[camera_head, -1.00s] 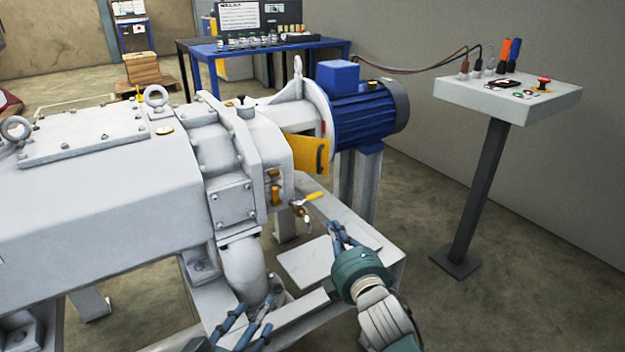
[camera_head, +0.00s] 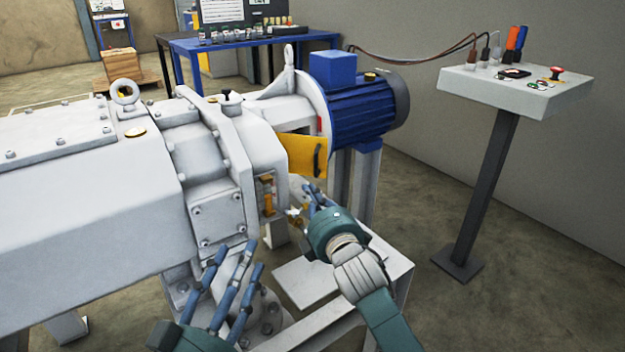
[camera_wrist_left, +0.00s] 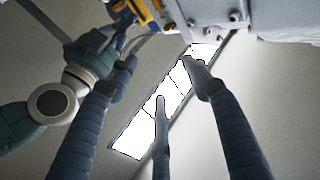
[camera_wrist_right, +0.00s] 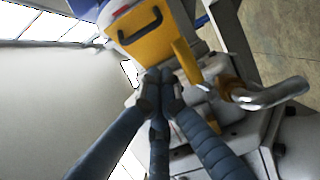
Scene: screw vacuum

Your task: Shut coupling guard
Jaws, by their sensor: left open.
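The yellow coupling guard (camera_head: 303,153) with a dark handle (camera_head: 318,158) stands swung out between the grey pump housing and the blue motor (camera_head: 362,110). A gap shows behind its upper edge. In the right wrist view the guard (camera_wrist_right: 150,38) lies just beyond my fingertips, its handle facing me. My right gripper (camera_head: 316,194) is just below the guard, apart from it. Its fingers (camera_wrist_right: 160,82) are drawn together with nothing seen between them. My left gripper (camera_head: 241,256) is open and empty, fingers spread, in front of the pump's lower side.
The grey pump housing (camera_head: 85,195) fills the left. A yellow-handled valve (camera_wrist_right: 190,65) is close to my right fingers. A pale frame (camera_head: 375,260) lies under my right arm. A control pedestal (camera_head: 515,90) stands at right, a blue bench (camera_head: 240,42) behind.

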